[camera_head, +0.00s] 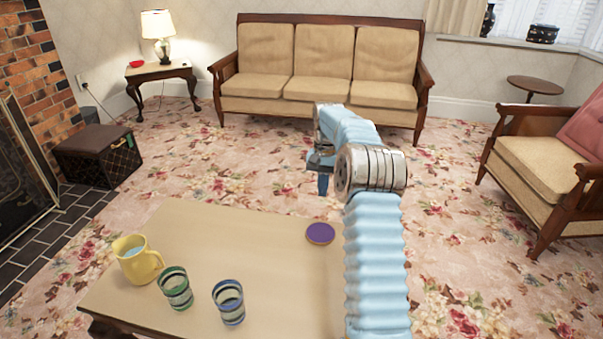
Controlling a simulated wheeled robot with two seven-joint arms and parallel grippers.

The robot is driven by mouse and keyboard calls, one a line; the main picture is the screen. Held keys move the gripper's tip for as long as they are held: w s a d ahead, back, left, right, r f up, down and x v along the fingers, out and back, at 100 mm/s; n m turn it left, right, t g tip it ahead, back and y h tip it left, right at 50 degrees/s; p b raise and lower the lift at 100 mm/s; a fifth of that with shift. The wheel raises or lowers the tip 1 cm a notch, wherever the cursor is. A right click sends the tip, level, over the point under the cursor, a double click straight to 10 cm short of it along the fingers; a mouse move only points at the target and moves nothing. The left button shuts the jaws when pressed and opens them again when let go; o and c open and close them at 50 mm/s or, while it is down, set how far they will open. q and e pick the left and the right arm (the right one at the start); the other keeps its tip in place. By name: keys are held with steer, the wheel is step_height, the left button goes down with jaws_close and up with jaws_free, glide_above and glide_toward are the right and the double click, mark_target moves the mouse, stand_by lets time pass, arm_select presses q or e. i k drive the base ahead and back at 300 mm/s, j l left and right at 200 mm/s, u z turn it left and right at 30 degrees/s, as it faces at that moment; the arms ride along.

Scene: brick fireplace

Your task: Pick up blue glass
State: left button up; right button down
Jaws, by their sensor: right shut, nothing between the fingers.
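A striped glass with a blue rim (228,303) stands upright on the coffee table (230,232), near its front edge. A similar glass with green bands (175,288) stands just to its left. My right arm reaches up from the bottom, right of the table. My right gripper (323,184) is shut and empty, pointing down beyond the table's far right corner, well apart from the glasses. It is partly hidden by my own arm. My left gripper is not in view.
A yellow jug (137,260) stands left of the glasses. A purple disc (320,233) lies on the table near my right forearm. The table's middle is bare. A sofa (320,75) stands at the back, an armchair (545,165) at the right.

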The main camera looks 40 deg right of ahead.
mark_target(227, 296)
steer(key=k+j, duration=0.25)
steer(key=j, duration=0.15)
steer(key=k+j, duration=0.55)
steer(key=j, duration=0.25)
steer(key=k+j, duration=0.25)
steer(key=j, duration=0.2)
